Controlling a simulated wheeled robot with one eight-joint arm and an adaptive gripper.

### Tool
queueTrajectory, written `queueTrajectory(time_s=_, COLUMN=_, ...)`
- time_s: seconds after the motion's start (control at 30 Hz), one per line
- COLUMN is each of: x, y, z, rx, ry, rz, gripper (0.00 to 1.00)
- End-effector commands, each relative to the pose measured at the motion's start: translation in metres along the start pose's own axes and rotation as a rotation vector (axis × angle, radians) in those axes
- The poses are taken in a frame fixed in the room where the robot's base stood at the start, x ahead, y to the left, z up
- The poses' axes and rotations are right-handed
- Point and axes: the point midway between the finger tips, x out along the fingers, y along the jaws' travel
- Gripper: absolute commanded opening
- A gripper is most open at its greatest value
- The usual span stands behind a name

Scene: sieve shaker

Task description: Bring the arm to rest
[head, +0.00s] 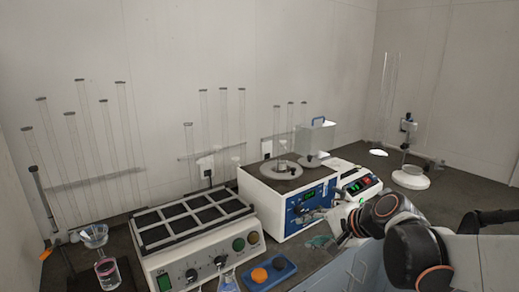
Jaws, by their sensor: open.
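My arm comes in from the right edge, bent, with dark joints ringed in orange. My gripper (337,232) is at its end, open, in front of the blue-fronted machine's right side. It is small in the view and nothing shows between its fingers. A small teal item (319,241) is close to the fingertips; I cannot tell whether they touch.
A white blue-fronted machine (262,204) stands mid-bench, beside a smaller display unit (362,187). A white block heater (190,265), blue holder (284,267), funnel (94,234) and beaker (107,272) are left. A white-based stand (411,181) is right. Glass tubes line the wall.

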Motion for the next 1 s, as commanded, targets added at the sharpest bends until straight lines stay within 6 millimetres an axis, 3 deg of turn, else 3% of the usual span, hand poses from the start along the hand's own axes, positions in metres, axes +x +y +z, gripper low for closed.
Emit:
queueTrajectory(time_s=0.3, x=-0.069, y=0.049, z=0.048, rx=-0.432, ry=0.069, rz=0.202, gripper=0.42)
queueTrajectory(time_s=0.6, x=-0.128, y=0.107, z=0.074, rx=-0.834, ry=0.104, rz=0.399, gripper=0.42)
queueTrajectory(time_s=0.8, x=-0.153, y=0.135, z=0.081, rx=-1.019, ry=0.111, rz=0.495, gripper=0.42)
queueTrajectory(time_s=1.0, x=-0.16, y=0.144, z=0.082, rx=-1.081, ry=0.112, rz=0.529, gripper=0.42)
